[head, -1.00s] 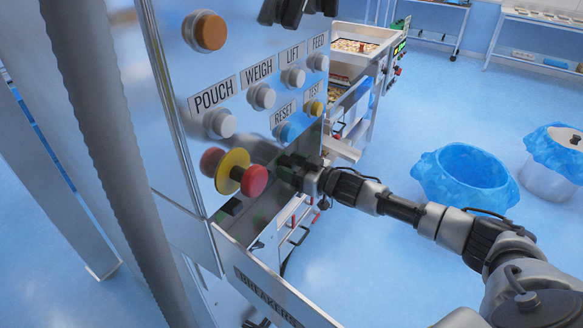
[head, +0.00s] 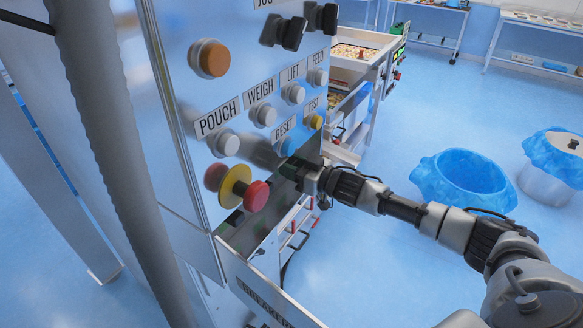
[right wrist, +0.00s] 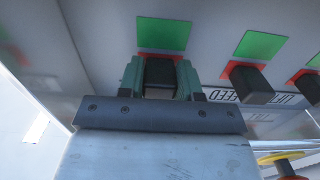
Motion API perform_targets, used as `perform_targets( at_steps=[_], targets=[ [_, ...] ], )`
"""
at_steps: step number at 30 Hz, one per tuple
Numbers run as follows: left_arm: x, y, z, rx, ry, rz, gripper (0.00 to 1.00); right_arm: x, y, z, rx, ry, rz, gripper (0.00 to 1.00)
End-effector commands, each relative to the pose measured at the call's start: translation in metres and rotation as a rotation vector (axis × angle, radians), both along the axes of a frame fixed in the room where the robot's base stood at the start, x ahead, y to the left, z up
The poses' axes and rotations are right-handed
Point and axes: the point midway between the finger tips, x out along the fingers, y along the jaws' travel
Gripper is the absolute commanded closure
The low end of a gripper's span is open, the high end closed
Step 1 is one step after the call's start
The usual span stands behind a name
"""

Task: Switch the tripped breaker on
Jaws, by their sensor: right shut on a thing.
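In the right wrist view, a black breaker lever (right wrist: 160,78) stands between the green fingers of my right gripper (right wrist: 160,85), which are shut on it. A green patch (right wrist: 164,33) shows above this lever and a red edge around its base. A second black lever (right wrist: 251,84) and part of a third (right wrist: 308,84) stand to the right, each with green above and red at the base. In the head view my right gripper (head: 294,171) is at the panel's lower right, below the RESET button; the levers are hidden there. My left gripper is not seen.
The panel carries a red mushroom button (head: 255,196) close left of the gripper, and the POUCH button (head: 225,144) and others above. A metal flap marked BREAKERS (head: 262,303) sticks out below. Blue-lined bins (head: 462,182) stand on open floor at right.

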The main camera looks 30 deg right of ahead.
Motion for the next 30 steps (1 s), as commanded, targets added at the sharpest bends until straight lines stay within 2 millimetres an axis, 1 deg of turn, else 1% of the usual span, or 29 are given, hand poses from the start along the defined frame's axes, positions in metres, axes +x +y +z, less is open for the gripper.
perform_targets(
  at_steps=[1,9,10,14,15,24,26,29,30],
  targets=[
    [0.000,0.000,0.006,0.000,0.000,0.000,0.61,0.000,0.000,0.008,0.001,-0.002,0.000,1.00],
    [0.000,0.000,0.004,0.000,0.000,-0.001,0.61,0.001,-0.001,0.008,0.003,-0.007,-0.001,1.00],
    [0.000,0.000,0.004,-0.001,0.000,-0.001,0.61,0.001,0.000,0.009,0.004,-0.008,0.000,0.62],
    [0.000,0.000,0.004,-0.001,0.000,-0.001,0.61,0.001,0.000,0.007,0.003,-0.007,0.000,0.42],
    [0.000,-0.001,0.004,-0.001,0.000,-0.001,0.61,0.001,0.000,0.007,0.003,-0.005,0.000,0.40],
    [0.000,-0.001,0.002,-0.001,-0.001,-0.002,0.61,-0.002,-0.002,0.004,0.001,-0.001,-0.001,0.40],
    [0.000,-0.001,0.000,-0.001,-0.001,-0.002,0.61,-0.006,-0.005,0.003,0.001,0.001,-0.002,0.40],
    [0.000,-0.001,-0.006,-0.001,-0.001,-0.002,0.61,-0.020,-0.012,0.001,-0.001,0.001,-0.001,0.40],
    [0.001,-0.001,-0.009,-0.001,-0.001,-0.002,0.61,-0.027,-0.016,0.000,-0.003,0.002,0.000,0.40]
  ],
)
